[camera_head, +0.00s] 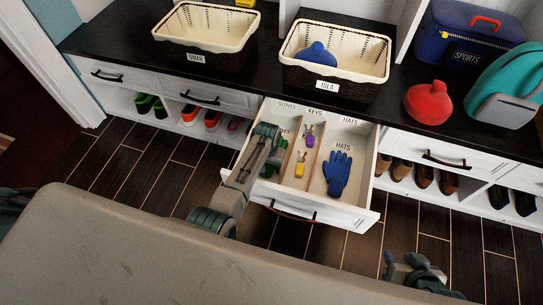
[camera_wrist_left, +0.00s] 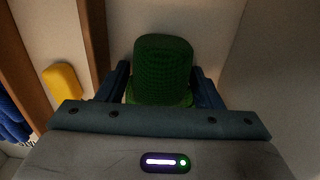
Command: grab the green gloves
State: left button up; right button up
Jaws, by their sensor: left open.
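The green gloves (camera_wrist_left: 163,70) are a dark green knitted bundle in the left compartment of the open drawer (camera_head: 345,207). In the left wrist view they stand between the two blue fingers of my left gripper (camera_wrist_left: 163,86), which is open around them. I cannot tell whether the fingers touch them. In the head view my left arm reaches into that compartment and hides most of the gloves. My right gripper (camera_head: 415,272) is at the bottom right of the head view, outside the drawer, with its jaws unclear.
Wooden dividers part the drawer. Purple keys (camera_head: 308,137) and yellow keys (camera_head: 300,168) lie in the middle compartment, a blue glove (camera_head: 338,172) on the right. Baskets (camera_head: 337,82), a red hat (camera_head: 428,104) and bags stand on the counter above.

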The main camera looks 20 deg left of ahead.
pick_arm(q)
jog(key=c, duration=0.7)
jog(key=shift+c, duration=0.2)
